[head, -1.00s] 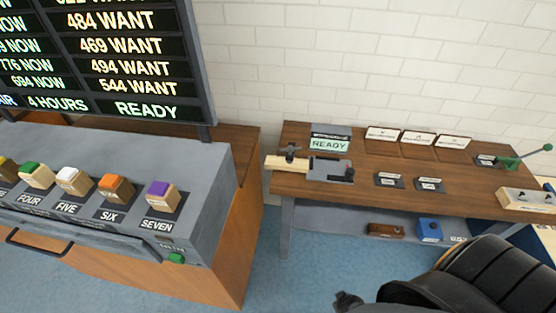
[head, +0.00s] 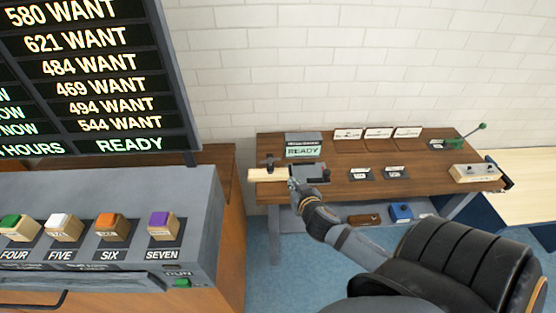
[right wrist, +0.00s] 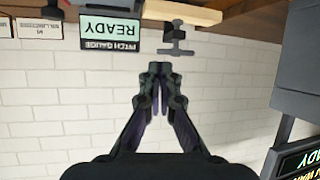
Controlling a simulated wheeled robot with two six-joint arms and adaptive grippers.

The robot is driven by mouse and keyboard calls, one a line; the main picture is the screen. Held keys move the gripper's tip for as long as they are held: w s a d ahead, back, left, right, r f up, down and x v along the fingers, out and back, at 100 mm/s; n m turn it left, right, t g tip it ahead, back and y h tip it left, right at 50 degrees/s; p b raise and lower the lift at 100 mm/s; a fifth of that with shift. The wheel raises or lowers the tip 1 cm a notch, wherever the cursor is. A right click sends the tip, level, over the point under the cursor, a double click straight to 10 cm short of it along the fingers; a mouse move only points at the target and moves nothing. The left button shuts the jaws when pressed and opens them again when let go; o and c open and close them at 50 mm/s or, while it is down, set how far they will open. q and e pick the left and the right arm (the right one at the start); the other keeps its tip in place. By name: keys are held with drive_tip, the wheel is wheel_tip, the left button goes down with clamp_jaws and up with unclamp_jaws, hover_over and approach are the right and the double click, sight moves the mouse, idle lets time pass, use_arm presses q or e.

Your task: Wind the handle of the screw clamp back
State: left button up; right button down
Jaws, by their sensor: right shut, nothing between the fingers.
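The screw clamp (head: 268,163) is a small dark fixture standing on a pale wooden bar (head: 259,175) at the left end of the far bench. In the right wrist view, which is upside down, its dark handle (right wrist: 178,40) has a crossbar and shows beside the bar (right wrist: 180,13). My right gripper (head: 294,184) is shut and empty, just right of the clamp in the head view, apart from the handle. In the wrist view its fingertips (right wrist: 160,70) are together, below the handle in the picture. My left gripper is not in view.
A pitch gauge sign reading READY (head: 304,151) stands behind the gripper. A grey plate with a dark block (head: 316,170) lies beside the bar. A console with coloured blocks (head: 110,190) stands at left.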

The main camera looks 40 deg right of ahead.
sight(276, 159)
drive_tip(key=w+d+f, duration=0.1)
drive_tip(key=w, duration=0.5)
drive_tip(key=w+d+f+p, duration=0.1)
drive_tip(key=w+d, duration=0.1)
drive_tip(key=w, duration=0.4)
drive_tip(key=shift+w+f+p, duration=0.25)
drive_tip(key=shift+p, duration=0.05)
